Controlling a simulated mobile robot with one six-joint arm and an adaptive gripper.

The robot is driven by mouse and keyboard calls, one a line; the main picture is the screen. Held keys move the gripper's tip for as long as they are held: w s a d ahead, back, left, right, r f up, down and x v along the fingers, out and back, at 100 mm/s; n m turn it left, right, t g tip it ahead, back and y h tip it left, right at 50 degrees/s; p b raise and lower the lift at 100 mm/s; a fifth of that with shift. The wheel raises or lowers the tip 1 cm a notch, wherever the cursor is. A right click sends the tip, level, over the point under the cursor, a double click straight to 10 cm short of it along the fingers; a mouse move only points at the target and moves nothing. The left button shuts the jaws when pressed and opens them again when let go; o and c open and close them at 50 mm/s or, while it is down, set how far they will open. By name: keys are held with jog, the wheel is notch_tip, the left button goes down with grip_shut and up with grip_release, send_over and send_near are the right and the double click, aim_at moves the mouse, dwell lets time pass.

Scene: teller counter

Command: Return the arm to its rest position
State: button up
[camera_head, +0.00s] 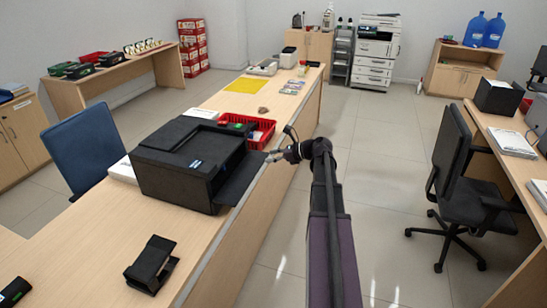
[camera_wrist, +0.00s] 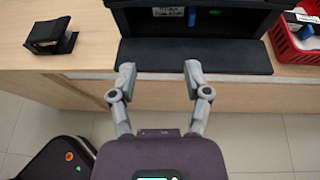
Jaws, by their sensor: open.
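My arm reaches out over the floor beside the long wooden counter (camera_head: 215,258). My gripper (camera_wrist: 158,72) is open and empty in the wrist view, its two grey fingers spread apart. The fingertips are over or just in front of the black printer's flat output tray (camera_wrist: 230,58); I cannot tell whether they touch it. In the head view my gripper (camera_head: 272,157) is small and near the same tray, at the printer's right side. The black printer (camera_head: 178,157) stands on the counter.
A red basket (camera_head: 262,126) stands behind the printer and also shows in the wrist view (camera_wrist: 287,50). A black stand (camera_head: 151,266) lies on the counter nearer me. A black office chair (camera_head: 458,180) is to the right. Open tiled floor (camera_head: 385,200) lies between the counter and chair.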

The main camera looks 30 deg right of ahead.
dwell(0.4)
jog(key=s+a+f+n+g+h, duration=0.1)
jog(key=s+a+f+n+g, duration=0.25)
jog(key=a+n, duration=0.45)
jog(key=s+a+f+n+g+h, duration=0.25)
jog(key=a+f+n, duration=0.2)
jog(key=a, duration=0.75)
jog(key=s+a+f+n+g+h, duration=0.1)
jog(key=s+a+n+g+h, duration=0.1)
jog(key=s+a+n, duration=0.3)
jog(key=s+a+f+n+g+h+p, duration=0.1)
jog(key=s+a+n+g+h, duration=0.1)
jog(key=s+a+n, duration=0.4)
jog(key=n+h, duration=0.1)
jog(key=n, duration=0.3)
jog(key=shift+f+h, duration=0.35)
jog(key=shift+f, duration=0.05)
